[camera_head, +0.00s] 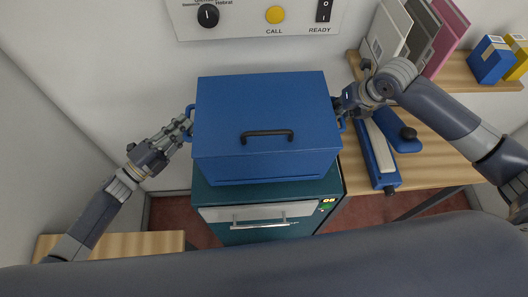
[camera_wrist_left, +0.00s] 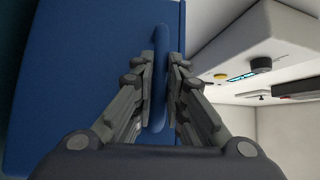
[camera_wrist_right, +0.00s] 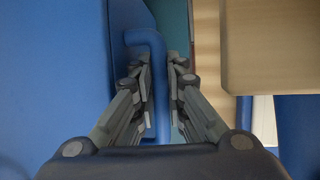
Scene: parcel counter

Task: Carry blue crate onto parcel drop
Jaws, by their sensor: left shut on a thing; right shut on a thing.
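The blue crate (camera_head: 262,105) is a closed box with a dark handle on its lid, upright in the middle of the head view. It is over the teal drawer cabinet (camera_head: 270,192), and I cannot tell whether it touches the top. My left gripper (camera_head: 186,124) is shut on the crate's left side handle; the left wrist view shows the fingers (camera_wrist_left: 164,85) on both sides of the blue bar. My right gripper (camera_head: 341,103) is shut on the right side handle, also seen between the fingers in the right wrist view (camera_wrist_right: 160,85). I cannot make out which surface is the parcel drop.
A wooden table (camera_head: 430,145) at the right bears a blue and white long tool (camera_head: 378,152). Binders (camera_head: 412,35) and small boxes (camera_head: 490,60) stand on a shelf at the back right. A wall panel (camera_head: 240,14) with a knob and yellow button is behind the crate.

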